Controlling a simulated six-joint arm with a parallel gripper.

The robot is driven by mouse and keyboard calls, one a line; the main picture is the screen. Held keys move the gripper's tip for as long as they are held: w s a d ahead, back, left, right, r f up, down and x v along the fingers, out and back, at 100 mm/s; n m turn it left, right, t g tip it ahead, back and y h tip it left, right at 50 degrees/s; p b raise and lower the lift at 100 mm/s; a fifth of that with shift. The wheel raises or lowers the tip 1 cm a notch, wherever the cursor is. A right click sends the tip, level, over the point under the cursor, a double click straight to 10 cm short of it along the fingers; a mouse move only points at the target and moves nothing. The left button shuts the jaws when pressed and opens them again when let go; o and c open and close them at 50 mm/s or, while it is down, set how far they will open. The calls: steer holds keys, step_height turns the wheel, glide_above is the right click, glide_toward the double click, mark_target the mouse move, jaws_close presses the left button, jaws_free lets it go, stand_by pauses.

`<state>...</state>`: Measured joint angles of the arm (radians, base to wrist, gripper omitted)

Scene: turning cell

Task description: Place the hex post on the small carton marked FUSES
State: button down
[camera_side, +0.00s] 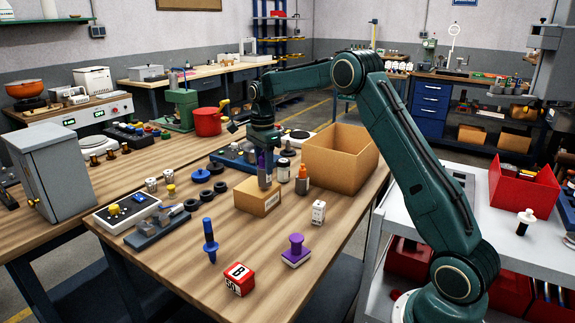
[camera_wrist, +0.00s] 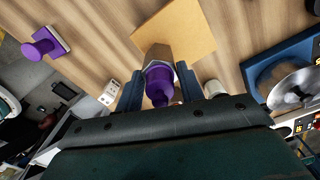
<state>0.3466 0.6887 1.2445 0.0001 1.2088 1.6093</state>
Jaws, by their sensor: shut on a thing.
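My gripper (camera_side: 265,160) points down and is shut on the hex post, with one finger on either side of it. The hex post (camera_side: 264,180) is grey and six-sided below, with a purple upper part (camera_wrist: 159,82) between the fingers in the wrist view. It is upright over the small tan carton (camera_side: 250,197). The carton's top also shows beyond the post in the wrist view (camera_wrist: 190,28). The post's lower end is at the carton's top; I cannot tell whether they touch. The carton's marking is not legible.
A larger open cardboard box (camera_side: 340,165) stands behind at right. A purple stamp-like piece (camera_side: 296,251) and red cube (camera_side: 239,279) are in front.

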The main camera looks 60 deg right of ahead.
steer(key=shift+f, duration=0.5)
steer(key=shift+f, duration=0.1)
steer(key=c, duration=0.9)
jaws_free()
steer(key=shift+f, duration=0.1)
step_height(320, 180, up, 12)
stand_by(0.3)
